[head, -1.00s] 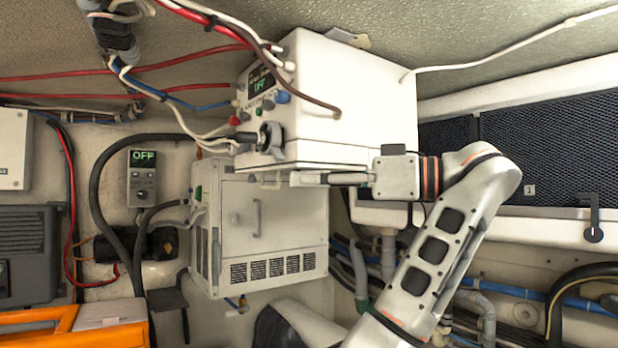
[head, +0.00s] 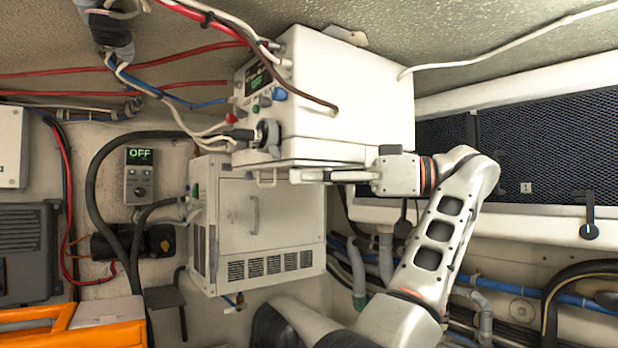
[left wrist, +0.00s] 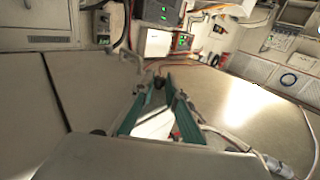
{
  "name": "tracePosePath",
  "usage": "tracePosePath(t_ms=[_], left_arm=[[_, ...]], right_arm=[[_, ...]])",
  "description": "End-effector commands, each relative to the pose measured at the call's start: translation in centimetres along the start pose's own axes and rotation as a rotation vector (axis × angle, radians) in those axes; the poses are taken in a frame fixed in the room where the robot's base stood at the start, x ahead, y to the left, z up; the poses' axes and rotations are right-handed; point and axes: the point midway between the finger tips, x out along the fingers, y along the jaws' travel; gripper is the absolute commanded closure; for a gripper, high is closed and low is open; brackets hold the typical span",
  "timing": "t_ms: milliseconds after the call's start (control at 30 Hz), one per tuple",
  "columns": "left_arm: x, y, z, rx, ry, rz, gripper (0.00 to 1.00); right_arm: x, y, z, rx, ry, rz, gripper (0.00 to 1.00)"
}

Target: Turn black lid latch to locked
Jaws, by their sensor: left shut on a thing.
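A black lever latch (head: 589,214) hangs straight down on the pale frame below the dark mesh panel at the right of the head view, its round pale-marked end lowest. A similar black lever (head: 403,226) shows partly behind my arm. My left gripper (head: 292,177) lies level just under the white box (head: 350,95), well left of the right-hand latch. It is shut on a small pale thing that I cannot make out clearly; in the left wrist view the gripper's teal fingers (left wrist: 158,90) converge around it. My right gripper is out of view.
A white vented cabinet (head: 270,220) hangs behind and below my gripper. Red, blue and white cables (head: 200,100) cross the upper left. A small control panel reading OFF (head: 140,175) is on the wall. Pipes and hoses (head: 480,300) run along the lower right.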

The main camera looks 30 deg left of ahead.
Motion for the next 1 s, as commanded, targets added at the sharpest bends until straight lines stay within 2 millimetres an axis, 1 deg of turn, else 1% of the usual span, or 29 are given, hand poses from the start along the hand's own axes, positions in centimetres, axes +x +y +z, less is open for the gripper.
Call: tracePosePath(t_ms=[200,233,300,567,667,1000], left_arm=[[0.03,-0.02,-0.05,-0.001,-0.001,0.0,1.0],[0.03,-0.02,-0.05,-0.001,-0.001,0.0,0.84],[0.03,-0.02,-0.05,-0.001,-0.001,0.0,0.7],[0.02,-0.01,-0.02,-0.001,-0.001,0.0,0.7],[0.02,0.0,-0.01,0.0,0.0,0.0,0.7],[0.03,-0.04,0.02,-0.001,0.0,0.013,0.7]], right_arm=[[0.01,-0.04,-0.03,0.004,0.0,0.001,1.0],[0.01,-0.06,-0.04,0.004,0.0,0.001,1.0],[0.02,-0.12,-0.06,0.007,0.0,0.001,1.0],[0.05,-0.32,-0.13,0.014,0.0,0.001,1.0],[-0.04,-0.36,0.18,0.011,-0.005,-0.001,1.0],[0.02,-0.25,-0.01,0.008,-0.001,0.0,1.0]])
